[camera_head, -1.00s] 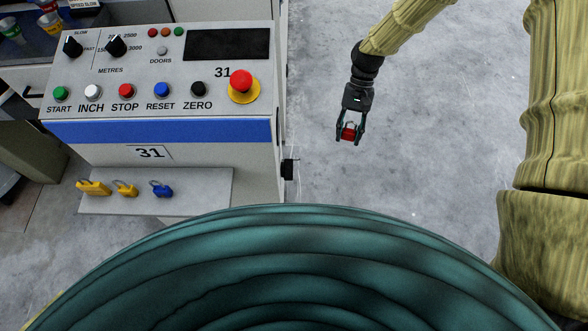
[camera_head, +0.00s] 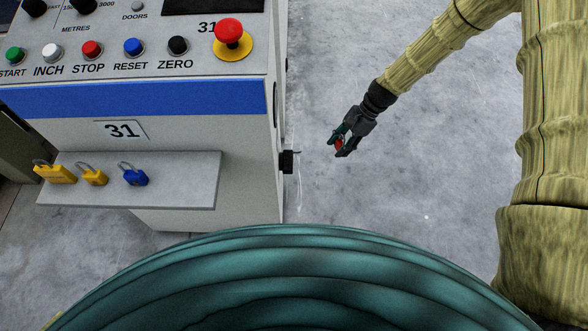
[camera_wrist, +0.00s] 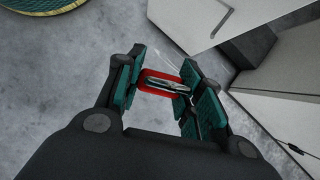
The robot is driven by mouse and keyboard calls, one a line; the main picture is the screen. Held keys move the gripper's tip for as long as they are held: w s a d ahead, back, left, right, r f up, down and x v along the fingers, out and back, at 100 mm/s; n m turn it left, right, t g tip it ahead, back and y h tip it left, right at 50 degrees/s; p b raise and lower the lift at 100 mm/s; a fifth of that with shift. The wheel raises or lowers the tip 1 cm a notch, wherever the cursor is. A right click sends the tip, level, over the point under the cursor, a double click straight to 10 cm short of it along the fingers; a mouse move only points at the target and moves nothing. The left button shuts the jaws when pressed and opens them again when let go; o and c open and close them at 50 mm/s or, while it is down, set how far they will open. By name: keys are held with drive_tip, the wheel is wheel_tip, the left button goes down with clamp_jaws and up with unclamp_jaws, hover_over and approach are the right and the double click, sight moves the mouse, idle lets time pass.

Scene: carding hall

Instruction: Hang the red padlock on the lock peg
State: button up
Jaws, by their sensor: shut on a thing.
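My gripper (camera_head: 344,142) is shut on the red padlock (camera_head: 338,144) and holds it over open floor, to the right of the machine. In the wrist view the padlock (camera_wrist: 165,83) sits between the two teal finger pads, with its metal shackle facing the camera. A black fitting (camera_head: 287,162) sticks out from the machine's right side, with a thin pale piece beside it. It may be the lock peg, but it is too small to tell. The padlock is apart from it, a short way to its right.
The machine (camera_head: 190,130) numbered 31 has buttons and a red emergency stop (camera_head: 229,33) on top. Its front shelf (camera_head: 190,185) bears two yellow padlocks (camera_head: 56,174) and a blue one (camera_head: 135,177). Grey floor (camera_head: 400,190) is clear around my gripper.

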drive_tip(key=w+d+f+m+t+b, duration=0.1)
drive_tip(key=f+m+b, duration=0.1)
drive_tip(key=f, duration=0.3)
drive_tip(key=w+d+f+m+t+b, duration=0.1)
drive_tip(key=w+d+f+m+b, duration=0.1)
drive_tip(key=f, duration=0.4)
drive_tip(key=shift+f+m+t+y+b, duration=0.3)
drive_tip(key=shift+m+b, duration=0.2)
drive_tip(key=shift+b, duration=0.7)
drive_tip(key=a+f+b, duration=0.1)
drive_tip(key=a+b, duration=0.2)
drive_tip(key=a, duration=1.5)
drive_tip(key=shift+b, duration=0.35)
drive_tip(key=shift+f, duration=0.2)
